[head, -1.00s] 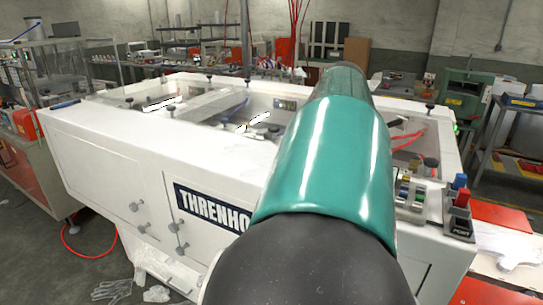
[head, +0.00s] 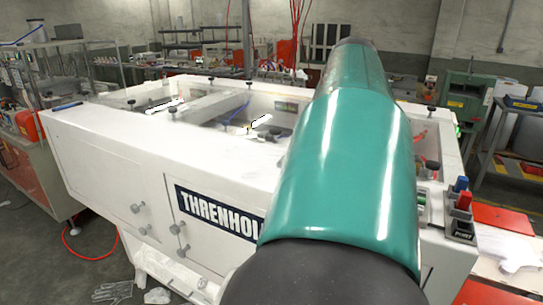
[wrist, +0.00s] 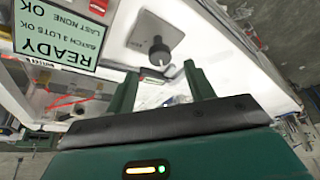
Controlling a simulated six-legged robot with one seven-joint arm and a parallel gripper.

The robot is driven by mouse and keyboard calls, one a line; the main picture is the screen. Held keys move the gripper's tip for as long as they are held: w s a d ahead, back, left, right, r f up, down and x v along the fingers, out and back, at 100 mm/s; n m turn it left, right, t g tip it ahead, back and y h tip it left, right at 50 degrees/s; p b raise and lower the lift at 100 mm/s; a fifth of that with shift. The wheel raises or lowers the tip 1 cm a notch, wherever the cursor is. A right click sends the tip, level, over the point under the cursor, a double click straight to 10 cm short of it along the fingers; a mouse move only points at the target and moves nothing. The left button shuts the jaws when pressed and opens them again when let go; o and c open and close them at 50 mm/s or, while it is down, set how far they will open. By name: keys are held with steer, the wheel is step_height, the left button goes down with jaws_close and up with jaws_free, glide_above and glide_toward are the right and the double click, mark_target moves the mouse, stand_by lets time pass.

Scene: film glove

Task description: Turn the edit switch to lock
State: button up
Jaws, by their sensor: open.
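In the wrist view, which is turned upside down, a black rotary knob (wrist: 159,51) stands out from a grey square plate (wrist: 150,34) on a white panel. It looks like the switch, but I can read no edit or lock label, and its setting is unclear. My gripper (wrist: 160,70) is open and empty. Its two green fingers point toward the panel, with the knob beyond and between their tips, apparently not touching. In the head view my green arm hides the knob and gripper.
Next to the plate is a green display (wrist: 58,36) reading READY. The white THRENHOLD machine (head: 110,140) fills the middle of the head view. A small box with red and blue caps (head: 461,228) sits at its right corner. Gloves (head: 114,291) lie on the floor.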

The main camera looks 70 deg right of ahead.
steer(key=v, duration=0.9)
steer(key=shift+f, duration=0.1)
steer(key=w+a+f+n+t+y, duration=0.1)
steer(key=w+a+f+n, duration=0.1)
steer(key=w+a+f, duration=0.35)
steer(key=w+a+f+n+y, duration=0.1)
steer(key=w+a+f, duration=0.2)
steer(key=w+a, duration=0.55)
steer(key=w+a+f+n+t, duration=0.1)
steer(key=w+a+f+n, duration=0.1)
steer(key=w+a+f, duration=0.35)
steer(key=w+a+f+n, duration=0.1)
steer(key=a+f, duration=0.3)
steer(key=a, duration=0.3)
steer(key=a+f+n+y, duration=0.1)
steer(key=a+f+n, duration=0.1)
steer(key=a, duration=0.6)
steer(key=w+a+f+n, duration=0.1)
steer(key=a+f, duration=0.4)
steer(key=a, duration=0.2)
steer(key=shift+w+a+f+n+t, duration=0.3)
steer(key=shift+w+a+n+t, duration=0.05)
steer(key=shift+a+n+t, duration=0.05)
steer(key=c, duration=0.4)
steer(key=shift+d, duration=0.1)
steer(key=shift+s+d, duration=0.1)
